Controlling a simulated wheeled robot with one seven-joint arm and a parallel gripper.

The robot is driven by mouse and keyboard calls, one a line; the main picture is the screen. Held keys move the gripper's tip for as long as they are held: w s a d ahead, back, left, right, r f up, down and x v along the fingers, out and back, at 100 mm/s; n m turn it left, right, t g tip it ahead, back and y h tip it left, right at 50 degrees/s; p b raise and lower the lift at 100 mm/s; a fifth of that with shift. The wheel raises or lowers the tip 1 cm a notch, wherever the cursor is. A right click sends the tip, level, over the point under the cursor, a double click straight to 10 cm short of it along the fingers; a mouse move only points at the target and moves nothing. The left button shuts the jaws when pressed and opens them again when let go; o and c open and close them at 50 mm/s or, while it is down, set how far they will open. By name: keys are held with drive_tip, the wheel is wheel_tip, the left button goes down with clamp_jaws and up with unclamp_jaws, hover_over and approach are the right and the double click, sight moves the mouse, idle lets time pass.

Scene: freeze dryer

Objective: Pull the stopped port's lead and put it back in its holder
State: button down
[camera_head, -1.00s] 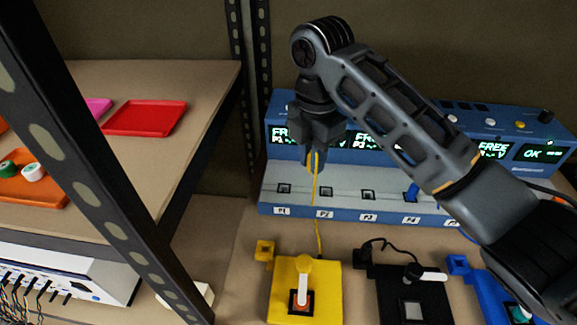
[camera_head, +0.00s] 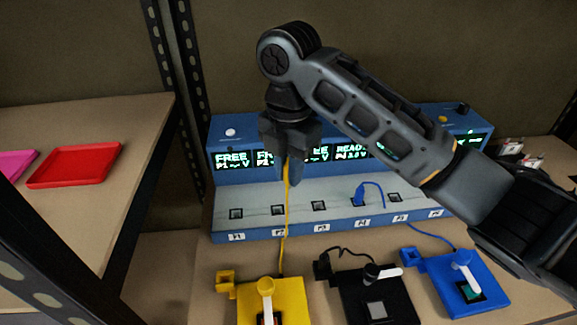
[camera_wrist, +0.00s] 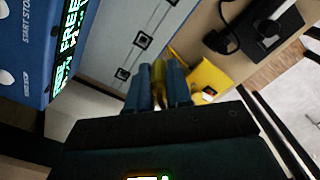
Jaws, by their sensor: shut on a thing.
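My gripper (camera_head: 289,180) is shut on the yellow lead's plug, in front of the blue station (camera_head: 222,178) and above its second socket (camera_head: 278,210). The yellow lead (camera_head: 284,235) hangs from the jaws to the yellow cell (camera_head: 275,300). A small yellow holder (camera_head: 226,277) sits at that cell's left back corner and looks empty. In the wrist view the plug (camera_wrist: 158,72) shows yellow between the fingers (camera_wrist: 155,90). The first display (camera_head: 232,159) reads FREE. The fourth (camera_head: 351,150) reads READY, partly hidden by my arm.
A blue plug (camera_head: 360,195) sits in the fourth socket, its lead running to the blue cell (camera_head: 455,282). A black cell (camera_head: 372,297) stands between the yellow and blue ones. A shelf (camera_head: 75,200) with a red tray (camera_head: 75,165) and a dark upright stand at left.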

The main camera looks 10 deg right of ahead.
drive_tip(key=shift+f+b, duration=1.15)
drive_tip(key=shift+f, duration=1.5)
drive_tip(key=s+a+p, duration=0.3)
drive_tip(key=s+a, duration=0.2)
drive_tip(key=a, duration=0.2)
drive_tip(key=shift+p, duration=0.35)
drive_tip(key=shift+s+a, duration=0.15)
drive_tip(key=s+a+p, duration=0.3)
drive_tip(key=s+a, duration=0.2)
drive_tip(key=a, duration=0.1)
drive_tip(key=shift+a, duration=0.4)
